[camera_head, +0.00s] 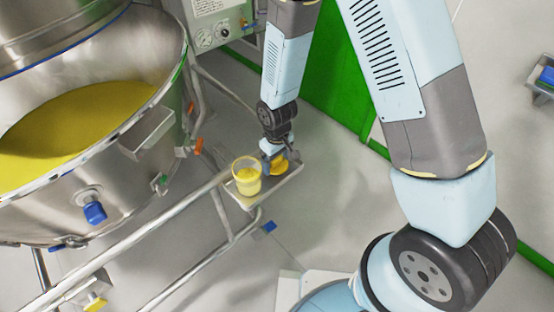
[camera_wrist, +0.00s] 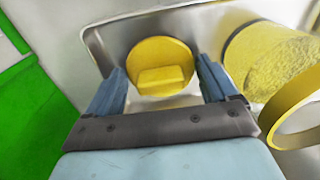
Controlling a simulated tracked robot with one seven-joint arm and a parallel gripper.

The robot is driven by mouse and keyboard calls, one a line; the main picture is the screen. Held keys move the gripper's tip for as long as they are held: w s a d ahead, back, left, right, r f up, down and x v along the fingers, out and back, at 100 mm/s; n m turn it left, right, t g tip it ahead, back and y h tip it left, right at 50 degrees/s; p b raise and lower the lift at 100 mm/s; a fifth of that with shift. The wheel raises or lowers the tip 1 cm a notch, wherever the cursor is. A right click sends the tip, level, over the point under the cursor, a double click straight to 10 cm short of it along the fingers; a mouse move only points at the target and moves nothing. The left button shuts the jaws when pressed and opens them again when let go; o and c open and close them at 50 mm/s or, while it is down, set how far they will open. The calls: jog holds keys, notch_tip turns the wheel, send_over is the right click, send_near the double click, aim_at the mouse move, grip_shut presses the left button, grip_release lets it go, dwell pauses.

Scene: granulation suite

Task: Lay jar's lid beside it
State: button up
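The jar (camera_head: 247,178) stands upright and open on a small metal tray (camera_head: 262,197), with yellow material inside. The yellow round lid (camera_wrist: 162,58), with a raised grip bar, appears to lie flat on the tray beside the jar. The lid also shows in the head view (camera_head: 281,165), partly hidden by my gripper. My gripper (camera_wrist: 160,68) is open, with one blue finger on each side of the lid; it also shows in the head view (camera_head: 272,153).
A large steel bowl (camera_head: 150,190) of yellow powder fills the left. Metal rails (camera_head: 170,215) run below the bowl toward the tray. A green panel (camera_head: 335,75) and a control box (camera_head: 212,25) stand behind. Grey floor right of the tray is clear.

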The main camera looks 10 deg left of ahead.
aim_at(277, 158)
jog(key=shift+o, duration=1.1)
jog(key=shift+r, duration=0.1)
notch_tip(277, 158, up, 12)
